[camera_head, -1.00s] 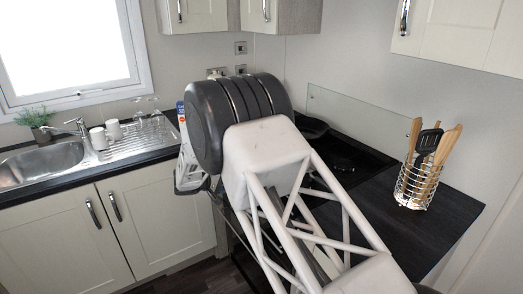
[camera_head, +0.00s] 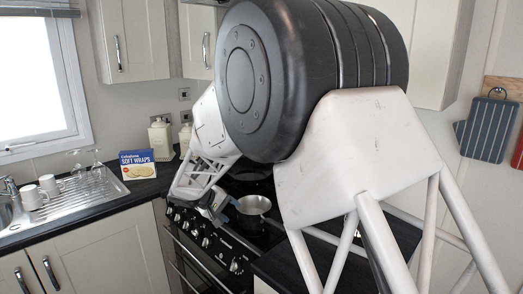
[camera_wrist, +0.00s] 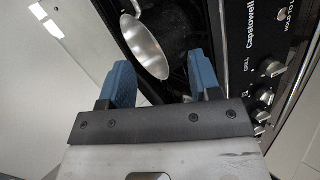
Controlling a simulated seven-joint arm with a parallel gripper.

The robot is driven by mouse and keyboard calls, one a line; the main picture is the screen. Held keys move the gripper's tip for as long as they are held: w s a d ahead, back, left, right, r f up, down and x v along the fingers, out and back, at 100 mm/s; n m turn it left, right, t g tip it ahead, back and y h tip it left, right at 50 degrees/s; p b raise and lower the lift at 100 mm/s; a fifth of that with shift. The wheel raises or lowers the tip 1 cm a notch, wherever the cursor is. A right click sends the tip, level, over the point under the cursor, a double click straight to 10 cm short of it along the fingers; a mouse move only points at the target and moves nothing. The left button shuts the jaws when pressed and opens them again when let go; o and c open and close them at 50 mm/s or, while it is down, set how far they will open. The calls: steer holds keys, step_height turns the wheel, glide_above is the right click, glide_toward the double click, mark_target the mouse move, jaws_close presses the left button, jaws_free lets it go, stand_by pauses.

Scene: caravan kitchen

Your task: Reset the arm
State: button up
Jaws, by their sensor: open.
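My arm is bent up across the middle of the head view and covers much of the stove. My gripper (camera_head: 215,210) hangs low over the front of the stove, beside a metal saucepan (camera_head: 252,205). In the wrist view my gripper (camera_wrist: 162,78) has its two blue fingers spread apart with nothing held between them. The saucepan (camera_wrist: 147,48) shows just beyond the fingers, partly cut by the top edge. I cannot tell whether a finger touches it.
The stove's knob panel (camera_head: 205,243) is close to my gripper. A blue-and-white wraps box (camera_head: 138,164) and pale canisters (camera_head: 160,140) stand on the left counter. The sink's draining rack (camera_head: 85,190) holds white mugs. Cupboards (camera_head: 140,38) hang above.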

steer(key=s+d+r+m+g+y, duration=0.2)
steer(key=s+d+r, duration=0.4)
steer(key=s+d, duration=0.45)
steer(key=s+d+r+m+g+y, duration=0.1)
steer(key=s+d+r, duration=0.4)
steer(key=s+d, duration=0.5)
steer(key=s+d+m+y, duration=0.1)
steer(key=s+d, duration=0.3)
steer(key=s, duration=0.8)
steer(key=s+d+m+y, duration=0.2)
steer(key=s+d+y, duration=0.2)
steer(key=s, duration=0.9)
steer(key=shift+s+d+f+t, duration=0.15)
steer(key=shift+d+f+t, duration=0.15)
steer(key=shift+d, duration=0.25)
